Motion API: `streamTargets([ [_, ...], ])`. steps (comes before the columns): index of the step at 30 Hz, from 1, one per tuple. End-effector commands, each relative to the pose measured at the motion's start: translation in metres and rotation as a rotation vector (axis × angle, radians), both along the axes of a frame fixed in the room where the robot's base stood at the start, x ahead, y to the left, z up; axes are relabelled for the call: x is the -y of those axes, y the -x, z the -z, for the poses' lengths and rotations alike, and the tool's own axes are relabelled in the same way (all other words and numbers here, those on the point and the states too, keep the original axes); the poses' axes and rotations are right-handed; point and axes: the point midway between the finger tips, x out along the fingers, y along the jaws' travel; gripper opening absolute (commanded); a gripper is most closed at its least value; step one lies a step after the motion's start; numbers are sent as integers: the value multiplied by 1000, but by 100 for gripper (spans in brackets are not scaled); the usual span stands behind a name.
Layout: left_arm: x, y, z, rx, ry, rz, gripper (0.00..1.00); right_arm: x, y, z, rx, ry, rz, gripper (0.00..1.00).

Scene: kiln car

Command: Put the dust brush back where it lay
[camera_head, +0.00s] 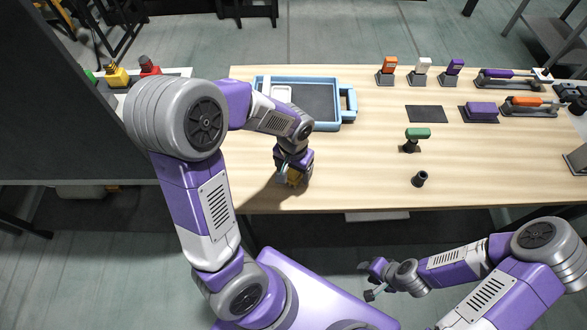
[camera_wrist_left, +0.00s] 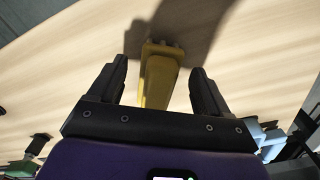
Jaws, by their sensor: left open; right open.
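A yellow object (camera_wrist_left: 160,75) stands or lies on the wooden table between the two fingers of my left gripper (camera_wrist_left: 157,88). The fingers are apart, with gaps on both sides of it. In the head view my left gripper (camera_head: 292,176) points down at the table and hides most of the yellow object. I cannot tell from its shape whether it is the dust brush. An empty dark mat (camera_head: 427,114) lies right of the blue tray; another dark mat bears a purple block (camera_head: 481,109). My right gripper (camera_head: 371,281) is open and empty, in front of the table.
A blue-rimmed tray (camera_head: 348,104) stands behind my left gripper. A green-handled tool (camera_head: 417,135) and a small black cup (camera_head: 419,179) stand to the right. Coloured upright pieces and long-handled tools (camera_head: 525,102) line the back right. Bare tabletop (camera_head: 362,165) lies between.

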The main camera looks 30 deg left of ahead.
Motion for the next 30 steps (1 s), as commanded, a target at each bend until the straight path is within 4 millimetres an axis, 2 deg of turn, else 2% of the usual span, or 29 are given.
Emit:
streamTargets([
  [30,0,0,-43,1,0,-1,78,0,0,-37,0,0,0,43],
])
